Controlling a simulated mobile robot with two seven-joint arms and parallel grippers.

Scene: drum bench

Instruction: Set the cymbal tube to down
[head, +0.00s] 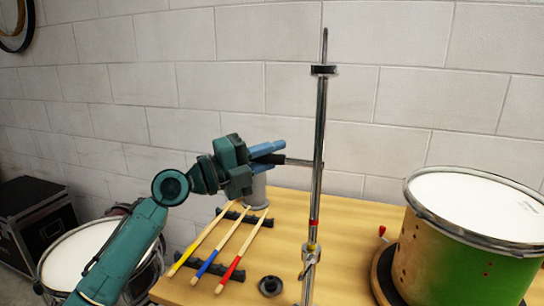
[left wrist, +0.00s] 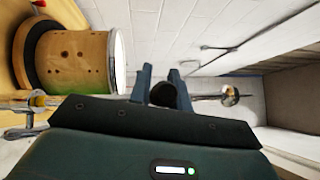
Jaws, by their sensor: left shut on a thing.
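The cymbal tube (head: 320,120) is a slim chrome tube standing nearly upright in the middle of the head view. It has a black collar (head: 323,70) and a thin rod at its top. My left gripper (head: 268,155), with blue fingers, is shut on this bar's end, left of the tube. In the left wrist view the bar's round black end (left wrist: 163,94) sits between the fingers. My right gripper is not in view.
The wooden bench (head: 350,215) carries a green-and-yellow drum (head: 440,260) at right and several coloured sticks (head: 225,245) on black racks at left. A grey cylinder (head: 257,192) stands behind the gripper. Another drum (head: 80,255) is at lower left. A block wall (head: 420,100) stands behind.

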